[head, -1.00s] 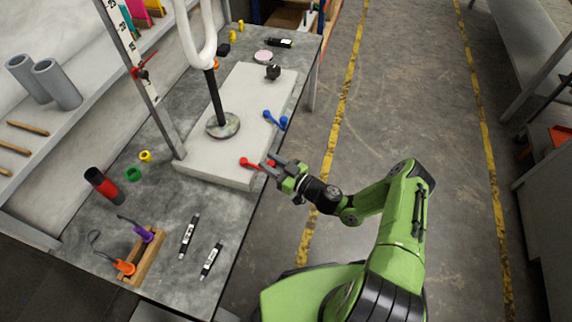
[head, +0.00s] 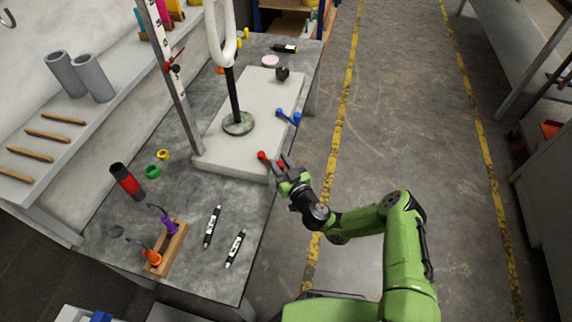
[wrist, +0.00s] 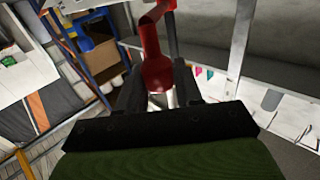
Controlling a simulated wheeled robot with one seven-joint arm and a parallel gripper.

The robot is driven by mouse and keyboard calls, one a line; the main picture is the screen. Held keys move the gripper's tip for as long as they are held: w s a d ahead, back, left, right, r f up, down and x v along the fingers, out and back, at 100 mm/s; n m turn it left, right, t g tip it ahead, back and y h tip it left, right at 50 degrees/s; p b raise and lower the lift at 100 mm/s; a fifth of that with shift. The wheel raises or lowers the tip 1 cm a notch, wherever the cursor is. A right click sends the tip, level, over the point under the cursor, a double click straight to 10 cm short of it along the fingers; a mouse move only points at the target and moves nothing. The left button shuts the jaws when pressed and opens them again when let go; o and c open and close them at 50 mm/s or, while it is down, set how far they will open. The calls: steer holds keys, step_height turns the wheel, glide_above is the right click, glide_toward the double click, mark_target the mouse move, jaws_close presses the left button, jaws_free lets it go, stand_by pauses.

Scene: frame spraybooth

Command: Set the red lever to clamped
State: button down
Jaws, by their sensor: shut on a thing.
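The red lever (head: 263,156) sits at the near right corner of the pale slab (head: 215,160) on the bench. In the head view its outer part is partly hidden by my gripper (head: 284,163). In the wrist view the red lever (wrist: 155,68) runs down between the two dark fingers of my gripper (wrist: 160,95), which are shut on it. I cannot read any clamped or unclamped mark.
A blue lever (head: 289,116) sits farther along the slab's right edge. A black post (head: 234,95) on a round base stands on the slab, beside an upright scale rail (head: 178,90). Black-and-white pens (head: 212,227) and a wooden rack (head: 168,252) lie nearer.

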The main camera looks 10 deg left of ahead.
steer(key=shift+s, duration=0.1)
steer(key=c, duration=0.9)
jaws_free()
steer(key=shift+a, duration=0.1)
steer(key=shift+o, duration=0.2)
steer(key=p+v, duration=0.4)
steer(key=v, duration=1.1)
steer(key=shift+s+d+p, duration=0.25)
steer(key=shift+d+p, duration=0.05)
steer(key=shift+p, duration=0.1)
